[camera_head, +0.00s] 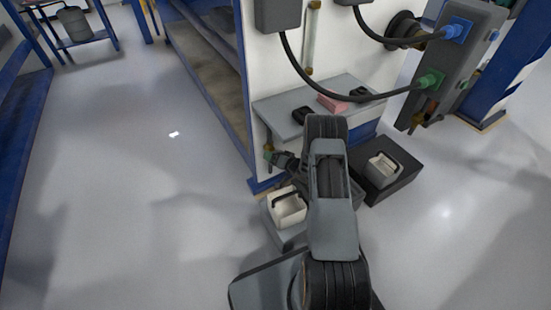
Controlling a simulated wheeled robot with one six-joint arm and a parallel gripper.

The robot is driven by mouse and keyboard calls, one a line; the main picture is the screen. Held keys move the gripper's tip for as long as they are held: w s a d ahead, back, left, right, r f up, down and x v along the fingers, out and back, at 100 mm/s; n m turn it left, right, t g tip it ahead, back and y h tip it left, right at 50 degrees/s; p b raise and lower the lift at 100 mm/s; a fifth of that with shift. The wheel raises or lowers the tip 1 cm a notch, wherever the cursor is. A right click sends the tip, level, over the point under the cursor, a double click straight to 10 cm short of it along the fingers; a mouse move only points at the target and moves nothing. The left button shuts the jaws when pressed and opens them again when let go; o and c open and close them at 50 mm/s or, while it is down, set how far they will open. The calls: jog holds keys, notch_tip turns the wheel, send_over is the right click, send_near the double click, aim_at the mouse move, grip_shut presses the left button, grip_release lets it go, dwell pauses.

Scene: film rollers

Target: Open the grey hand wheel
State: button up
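I cannot clearly make out a grey hand wheel. A small brass and green fitting (268,151) sits at the left corner of the white machine, below the grey shelf. My gripper (275,158) points left, close to this fitting. Whether they touch is too small to tell. The fingers are small and dark, so I cannot see whether they are open or shut. My arm hides part of the area behind it. A dark round part (404,29) is on the machine's upper right, partly behind a cable.
The grey shelf (280,112) holds dark items and a pink block (333,103). Black cables (345,98) hang above. The floor (130,190) at left is clear.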

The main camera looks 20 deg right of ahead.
jog(key=n+h, duration=0.2)
jog(key=n, duration=0.1)
jog(key=shift+f+n+b, duration=0.15)
jog(key=shift+n+b, duration=0.2)
jog(key=shift+n, duration=0.05)
jog(key=shift+n+h+b, duration=0.8)
jog(key=shift+n+h, duration=0.2)
jog(key=shift+d+n+h+b, duration=0.1)
jog(key=shift+n+h+b, duration=0.4)
jog(key=shift+n+b, duration=0.15)
jog(key=o, duration=0.7)
jog(key=shift+r, duration=0.2)
